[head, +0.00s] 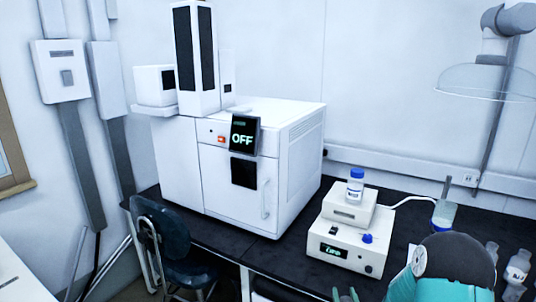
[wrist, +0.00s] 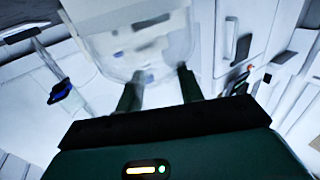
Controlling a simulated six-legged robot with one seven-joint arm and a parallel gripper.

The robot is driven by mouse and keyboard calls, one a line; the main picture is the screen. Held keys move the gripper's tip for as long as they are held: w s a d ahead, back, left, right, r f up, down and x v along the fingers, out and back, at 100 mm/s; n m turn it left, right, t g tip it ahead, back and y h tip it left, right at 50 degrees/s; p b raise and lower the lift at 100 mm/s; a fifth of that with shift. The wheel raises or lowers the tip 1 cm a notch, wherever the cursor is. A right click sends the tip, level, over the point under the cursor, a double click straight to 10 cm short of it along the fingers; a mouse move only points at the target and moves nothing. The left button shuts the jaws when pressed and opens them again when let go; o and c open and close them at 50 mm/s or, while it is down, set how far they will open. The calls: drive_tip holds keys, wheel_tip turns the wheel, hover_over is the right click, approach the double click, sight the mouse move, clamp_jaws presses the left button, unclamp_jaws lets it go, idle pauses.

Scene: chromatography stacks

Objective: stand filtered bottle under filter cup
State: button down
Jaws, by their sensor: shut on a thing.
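In the wrist view my gripper (wrist: 159,74) has its two dark fingers apart with a translucent, rounded vessel (wrist: 140,45) at their tips. It is shut on this vessel, which looks like a clear bottle. Its markings are blurred and cannot be read. In the head view a beaker-like vessel with bluish contents (head: 443,215) stands on the dark bench at the right, with a white tube running to it. It may be the filter cup; my dark and teal arm hides the area below it. The held vessel cannot be made out in the head view.
A white box (head: 345,245) with a lit display carries a smaller box and a blue-capped bottle (head: 356,187). Clear bottles (head: 517,267) stand at the right edge. A large white instrument (head: 250,165) reading OFF fills the left of the bench (head: 285,252). A dark chair (head: 170,240) stands in front.

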drive_tip(key=w+a+f+y, duration=0.1)
drive_tip(key=w+a+f, duration=0.2)
drive_tip(key=a, duration=0.6)
drive_tip(key=shift+f+n, duration=0.2)
drive_tip(key=shift+n, duration=0.2)
drive_tip(key=shift+w+d+r, duration=0.1)
drive_tip(key=shift+w, duration=0.05)
drive_tip(key=s+f, duration=0.4)
drive_tip(key=f, duration=0.2)
drive_tip(key=shift+s, duration=0.4)
drive_tip(key=shift+d, duration=0.2)
